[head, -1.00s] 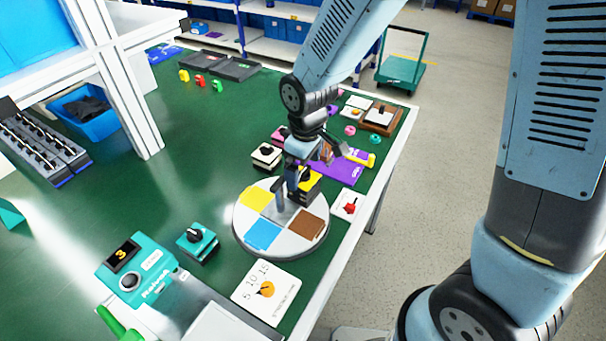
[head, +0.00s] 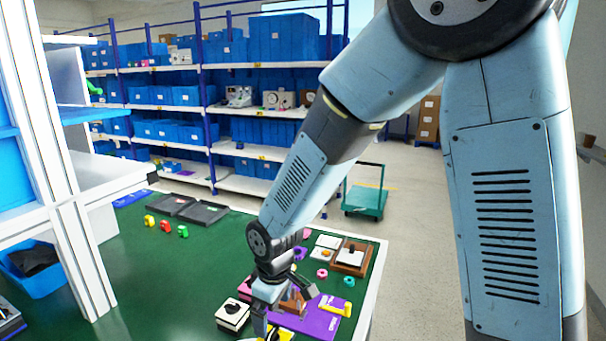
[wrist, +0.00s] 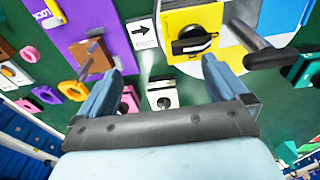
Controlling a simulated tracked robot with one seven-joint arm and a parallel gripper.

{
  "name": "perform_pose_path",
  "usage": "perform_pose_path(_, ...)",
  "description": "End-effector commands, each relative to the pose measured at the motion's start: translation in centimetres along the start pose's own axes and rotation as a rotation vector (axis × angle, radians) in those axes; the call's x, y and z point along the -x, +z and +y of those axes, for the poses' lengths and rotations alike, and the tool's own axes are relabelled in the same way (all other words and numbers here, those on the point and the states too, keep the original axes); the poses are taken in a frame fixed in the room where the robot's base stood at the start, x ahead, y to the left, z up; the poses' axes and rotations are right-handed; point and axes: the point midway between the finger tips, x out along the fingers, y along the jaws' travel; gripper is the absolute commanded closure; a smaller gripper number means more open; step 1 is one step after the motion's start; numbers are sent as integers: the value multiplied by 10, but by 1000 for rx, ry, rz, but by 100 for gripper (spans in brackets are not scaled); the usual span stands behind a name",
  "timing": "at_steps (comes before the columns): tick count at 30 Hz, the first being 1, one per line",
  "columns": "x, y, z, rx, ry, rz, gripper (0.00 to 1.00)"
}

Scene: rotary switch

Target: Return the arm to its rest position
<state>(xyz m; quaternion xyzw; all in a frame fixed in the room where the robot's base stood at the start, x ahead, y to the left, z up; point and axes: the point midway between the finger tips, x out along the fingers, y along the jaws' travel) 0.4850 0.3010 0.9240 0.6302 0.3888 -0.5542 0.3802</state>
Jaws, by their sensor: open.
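Beyond the fingertips is a yellow box (wrist: 188,20) with a black rotary knob (wrist: 193,42), apart from the fingers. In the head view the bottom edge cuts off most of the yellow box. A black and white switch box (head: 232,316) stands left of my gripper.
A white post and shelf frame (head: 78,245) stands on the table's left. Dark trays (head: 200,213) lie at the back. A wooden-framed switch (head: 350,257) is near the right edge. Beyond are a teal cart (head: 365,200) and racks of blue bins (head: 285,38).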

Motion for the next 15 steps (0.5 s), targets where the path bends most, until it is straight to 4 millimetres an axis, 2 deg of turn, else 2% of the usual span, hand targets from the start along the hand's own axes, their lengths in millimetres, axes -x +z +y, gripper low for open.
perform_pose_path(10, 10, 4, 1, -22, 5, 5, 0)
perform_pose_path(15, 22, 10, 10, -56, 15, 14, 0)
